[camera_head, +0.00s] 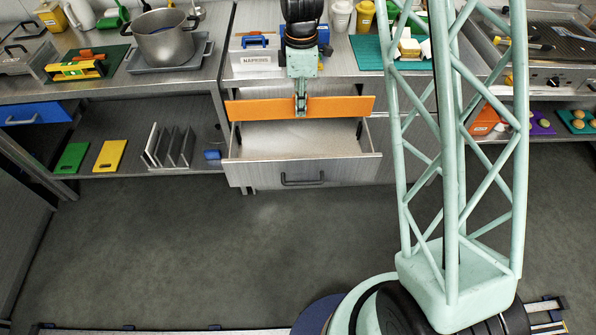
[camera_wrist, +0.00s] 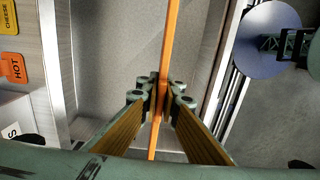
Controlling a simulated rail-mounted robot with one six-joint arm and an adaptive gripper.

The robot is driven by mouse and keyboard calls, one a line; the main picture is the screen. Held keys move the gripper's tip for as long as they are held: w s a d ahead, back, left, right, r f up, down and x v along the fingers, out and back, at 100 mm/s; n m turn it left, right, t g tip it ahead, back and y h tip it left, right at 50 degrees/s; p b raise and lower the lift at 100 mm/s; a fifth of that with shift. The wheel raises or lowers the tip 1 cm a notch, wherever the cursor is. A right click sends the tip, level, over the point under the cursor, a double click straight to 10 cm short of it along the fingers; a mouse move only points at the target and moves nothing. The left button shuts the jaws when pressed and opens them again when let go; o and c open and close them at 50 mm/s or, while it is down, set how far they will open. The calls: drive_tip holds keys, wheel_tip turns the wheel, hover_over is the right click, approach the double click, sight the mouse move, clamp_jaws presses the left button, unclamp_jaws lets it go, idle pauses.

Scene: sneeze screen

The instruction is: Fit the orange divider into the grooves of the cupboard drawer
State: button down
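The orange divider (camera_head: 343,105) is a long flat panel, held level lengthwise above the open cupboard drawer (camera_head: 305,176). My gripper (camera_head: 301,108) is shut on the middle of its upper edge. In the wrist view the divider (camera_wrist: 171,45) runs between both fingers of my gripper (camera_wrist: 161,95), with the drawer floor (camera_wrist: 120,60) beneath. The drawer is pulled out and its visible floor is bare. The divider hides the back of the drawer in the head view. I cannot make out the grooves or tell whether the divider's ends touch the drawer walls.
The counter above holds a pot (camera_head: 164,40) and a teal board (camera_head: 375,52). A lower shelf at left holds a green board (camera_head: 73,157), a yellow board (camera_head: 110,155) and a plate rack (camera_head: 170,147). The floor in front of the drawer is clear.

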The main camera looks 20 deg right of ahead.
drive_tip(key=shift+w, duration=0.1)
drive_tip(key=w+d+f+b, duration=0.1)
drive_tip(key=w+f, duration=0.1)
drive_tip(key=w, duration=0.3)
drive_tip(key=shift+w+d, duration=0.2)
drive_tip(key=shift+w, duration=0.15)
drive_tip(key=shift+f+b, duration=0.15)
drive_tip(key=shift+b, duration=0.2)
wheel_tip(320, 180, down, 6)
drive_tip(key=b, duration=0.3)
drive_tip(key=shift+f, duration=0.25)
idle(0.7)
drive_tip(key=shift+f+b, duration=1.25)
drive_tip(key=shift+f, duration=0.65)
idle(3.3)
